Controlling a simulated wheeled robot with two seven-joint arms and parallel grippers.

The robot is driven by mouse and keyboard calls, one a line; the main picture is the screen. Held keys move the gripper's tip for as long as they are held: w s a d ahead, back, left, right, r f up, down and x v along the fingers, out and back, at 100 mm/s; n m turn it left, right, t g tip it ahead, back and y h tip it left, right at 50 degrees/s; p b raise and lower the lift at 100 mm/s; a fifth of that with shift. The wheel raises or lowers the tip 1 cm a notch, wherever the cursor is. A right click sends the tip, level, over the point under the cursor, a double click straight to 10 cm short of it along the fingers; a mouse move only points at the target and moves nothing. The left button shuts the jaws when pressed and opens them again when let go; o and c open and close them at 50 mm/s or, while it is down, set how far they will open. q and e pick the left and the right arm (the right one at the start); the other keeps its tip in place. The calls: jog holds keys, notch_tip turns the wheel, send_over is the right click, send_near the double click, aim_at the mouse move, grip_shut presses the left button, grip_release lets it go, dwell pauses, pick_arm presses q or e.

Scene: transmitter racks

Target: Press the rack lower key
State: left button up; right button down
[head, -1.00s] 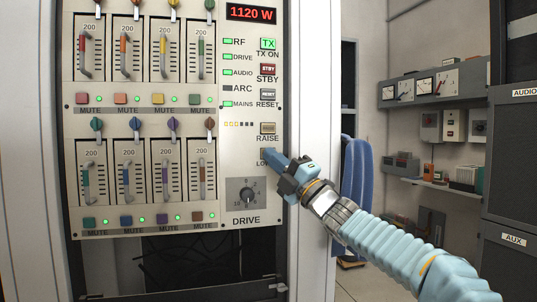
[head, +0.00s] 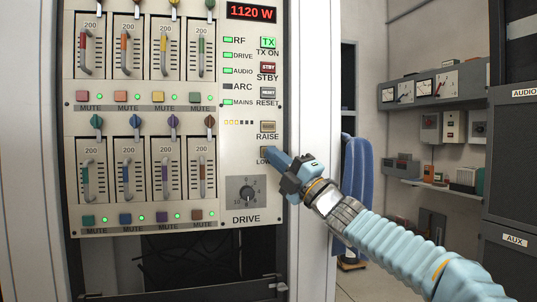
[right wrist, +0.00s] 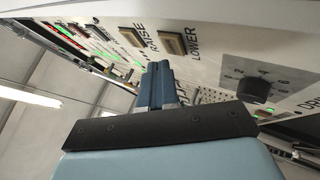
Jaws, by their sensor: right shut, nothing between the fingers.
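The lower key (right wrist: 172,43) is a tan rectangular button in a dark frame on the cream rack panel, beside the word LOWER. In the head view it sits under the raise key (head: 268,127), partly covered by my right fingertips. My right gripper (head: 272,155) is shut and empty, its blue fingers pointing up-left at the panel. In the right wrist view the fingertips (right wrist: 158,66) are just below the lower key in the picture; I cannot tell whether they touch it. My left gripper is out of view.
The drive knob (head: 246,194) is on the panel below my right fingers. Fader rows with mute buttons fill the panel's left. A red display (head: 251,12) reads 1120 W. A blue hanging item (head: 356,185) and a wall shelf are to the right.

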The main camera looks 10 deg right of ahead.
jog(key=s+b, duration=0.3)
jog(key=s, duration=0.2)
jog(key=shift+d, duration=0.1)
dwell(0.8)
